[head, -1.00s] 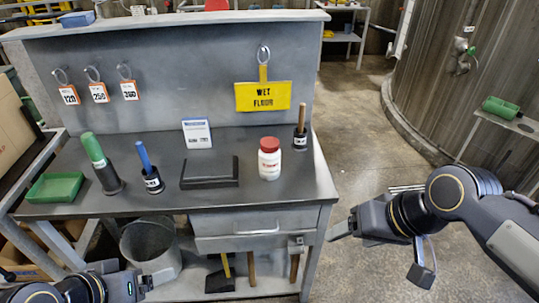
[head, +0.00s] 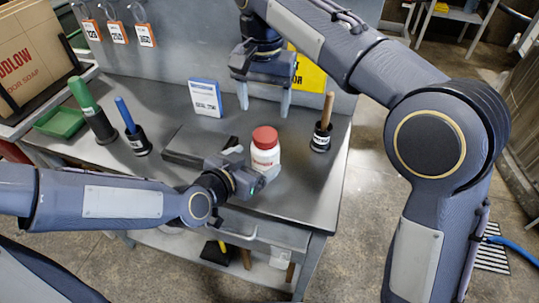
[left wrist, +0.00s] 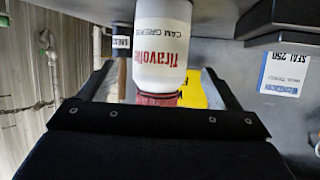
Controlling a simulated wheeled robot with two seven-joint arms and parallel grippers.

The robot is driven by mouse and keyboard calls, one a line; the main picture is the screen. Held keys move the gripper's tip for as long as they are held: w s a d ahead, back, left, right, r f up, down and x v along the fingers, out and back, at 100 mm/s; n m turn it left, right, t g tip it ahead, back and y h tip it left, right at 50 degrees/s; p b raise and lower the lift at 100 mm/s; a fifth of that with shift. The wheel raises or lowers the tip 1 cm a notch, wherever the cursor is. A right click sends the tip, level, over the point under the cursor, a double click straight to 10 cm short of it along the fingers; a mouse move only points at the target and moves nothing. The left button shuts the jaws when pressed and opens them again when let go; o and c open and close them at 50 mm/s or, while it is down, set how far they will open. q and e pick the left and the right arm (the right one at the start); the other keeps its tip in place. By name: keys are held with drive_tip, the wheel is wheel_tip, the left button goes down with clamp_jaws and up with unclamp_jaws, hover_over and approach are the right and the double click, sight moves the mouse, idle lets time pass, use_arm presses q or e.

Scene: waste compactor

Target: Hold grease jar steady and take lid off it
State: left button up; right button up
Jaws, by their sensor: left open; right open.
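The grease jar (head: 265,158) is white with a red lid (head: 265,137) and stands upright on the grey workbench (head: 310,188). The lid is on the jar. My left gripper (head: 254,162) is open, low at the jar's near side. In the left wrist view, which looks inverted, the jar (left wrist: 163,50) shows between the two spread fingers, with its lid (left wrist: 158,98) pointing down in the picture. I cannot tell whether a finger touches it. My right gripper (head: 265,100) is open and empty, fingers pointing down, higher than the jar's lid in the picture.
A wooden-handled tool in a black holder (head: 321,140) stands right of the jar. A blue-and-white card (head: 205,97) and a black tray (head: 190,148) are to the left. Farther left are a blue-handled tool (head: 126,116), a green-handled one (head: 84,95) and a green tray (head: 60,122).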

sight(265, 134)
use_arm(q)
drive_tip(key=x, duration=0.6)
drive_tip(key=shift+w+d+f, duration=0.1)
drive_tip(key=c, duration=1.9)
clamp_jaws()
use_arm(e)
drive_tip(key=m, duration=0.4)
drive_tip(key=shift+f, duration=0.1)
drive_tip(key=m, duration=0.4)
drive_tip(key=shift+m, duration=0.4)
drive_tip(key=shift+f, duration=3.95)
drive_tip(key=shift+c, duration=0.5)
